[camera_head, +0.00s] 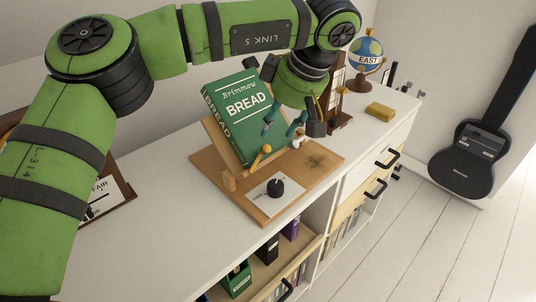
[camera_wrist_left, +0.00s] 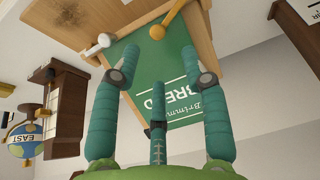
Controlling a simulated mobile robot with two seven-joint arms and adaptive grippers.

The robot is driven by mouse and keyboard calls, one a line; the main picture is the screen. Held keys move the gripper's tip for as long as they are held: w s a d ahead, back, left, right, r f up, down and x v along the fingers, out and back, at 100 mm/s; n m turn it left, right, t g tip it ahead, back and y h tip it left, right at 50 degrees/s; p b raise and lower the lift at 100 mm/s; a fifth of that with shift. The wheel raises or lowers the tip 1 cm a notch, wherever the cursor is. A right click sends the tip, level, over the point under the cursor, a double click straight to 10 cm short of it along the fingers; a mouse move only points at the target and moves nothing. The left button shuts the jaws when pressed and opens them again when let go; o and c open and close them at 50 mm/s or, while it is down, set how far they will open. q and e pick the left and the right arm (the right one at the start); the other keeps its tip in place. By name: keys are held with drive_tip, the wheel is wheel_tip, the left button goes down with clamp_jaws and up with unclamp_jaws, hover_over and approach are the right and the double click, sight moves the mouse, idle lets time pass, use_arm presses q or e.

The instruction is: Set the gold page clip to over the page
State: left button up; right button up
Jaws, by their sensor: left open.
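The gold page clip (camera_head: 262,154) is at the lower ledge of a wooden book stand, in front of the book's bottom edge; it also shows in the left wrist view (camera_wrist_left: 168,22). The green book (camera_head: 243,105), marked BREAD, leans upright on the stand (camera_head: 213,140). A white clip (camera_wrist_left: 100,45) sits at the ledge's other end. My left gripper (camera_head: 283,126) is open and empty, in front of the book and above the ledge. Its fingers are spread, with the gold clip beyond the gap between the tips in the wrist view. My right gripper is not in view.
The stand's base board (camera_head: 325,158) carries a card with a black knob (camera_head: 276,187). A globe (camera_head: 366,53), a yellow block (camera_head: 380,111) and a dark wooden object (camera_head: 338,105) stand to the right. A framed card (camera_head: 105,195) is at the left. The white top (camera_head: 170,220) is mostly clear in front.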

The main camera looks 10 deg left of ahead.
sight(267, 147)
use_arm(q)
drive_tip(key=x, duration=0.7)
drive_tip(key=shift+d+f, duration=0.1)
drive_tip(key=shift+f, duration=0.05)
drive_tip(key=shift+w+f, duration=0.1)
drive_tip(key=shift+f, duration=0.25)
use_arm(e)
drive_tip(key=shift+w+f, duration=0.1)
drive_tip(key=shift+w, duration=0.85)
use_arm(q)
drive_tip(key=c, duration=0.9)
clamp_jaws()
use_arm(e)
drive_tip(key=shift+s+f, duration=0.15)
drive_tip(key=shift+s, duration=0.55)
